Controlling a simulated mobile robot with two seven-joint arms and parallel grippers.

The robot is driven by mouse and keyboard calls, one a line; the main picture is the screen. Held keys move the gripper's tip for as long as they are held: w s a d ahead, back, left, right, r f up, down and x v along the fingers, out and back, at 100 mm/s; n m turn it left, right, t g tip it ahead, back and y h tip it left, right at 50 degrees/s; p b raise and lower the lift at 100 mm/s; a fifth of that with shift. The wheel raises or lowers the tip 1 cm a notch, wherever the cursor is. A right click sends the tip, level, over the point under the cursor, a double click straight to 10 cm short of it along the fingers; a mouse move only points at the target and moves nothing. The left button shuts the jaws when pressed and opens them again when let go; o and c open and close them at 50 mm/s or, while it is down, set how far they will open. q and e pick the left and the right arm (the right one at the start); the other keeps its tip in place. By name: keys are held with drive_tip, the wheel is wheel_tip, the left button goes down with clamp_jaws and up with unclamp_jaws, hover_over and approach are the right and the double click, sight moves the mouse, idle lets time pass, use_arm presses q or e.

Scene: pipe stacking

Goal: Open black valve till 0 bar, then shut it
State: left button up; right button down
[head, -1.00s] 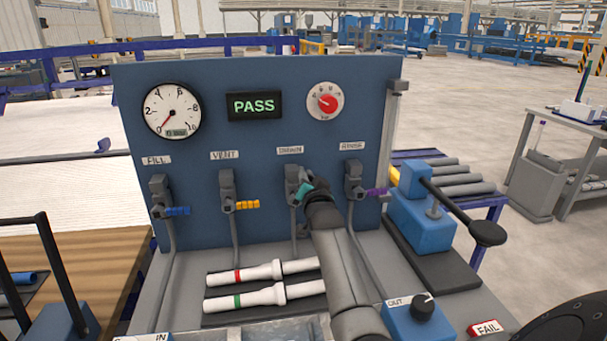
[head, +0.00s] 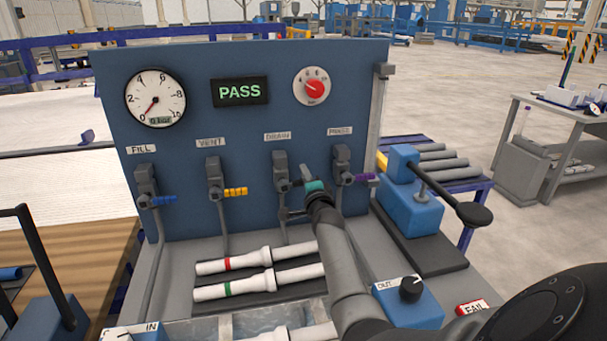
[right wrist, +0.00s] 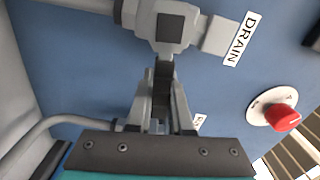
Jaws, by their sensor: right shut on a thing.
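The black valve is the one under the DRAIN label, with its grey body (head: 281,166) on the blue panel. My right gripper (head: 308,184) is just right of that body, shut on the black handle. In the right wrist view the handle (right wrist: 163,75) runs from the valve body (right wrist: 168,28) in between my right fingers (right wrist: 160,115). It points to the panel's right, like the other handles. The gauge (head: 155,98) has its needle near 0 and its small display reads 0 bar. My left gripper is out of view.
Valves with blue (head: 163,201), yellow (head: 235,192) and purple (head: 364,180) handles flank it. The green display (head: 240,92) reads PASS. A red knob (head: 313,87) is upper right. White pipes (head: 235,261) lie below; a blue lever fixture (head: 410,195) stands right.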

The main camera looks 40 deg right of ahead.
drive_tip(key=shift+f+m, duration=0.55)
drive_tip(key=shift+m, duration=0.25)
drive_tip(key=c, duration=0.8)
unclamp_jaws()
drive_tip(key=shift+p+v, duration=1.75)
drive_tip(key=shift+v, duration=5.9)
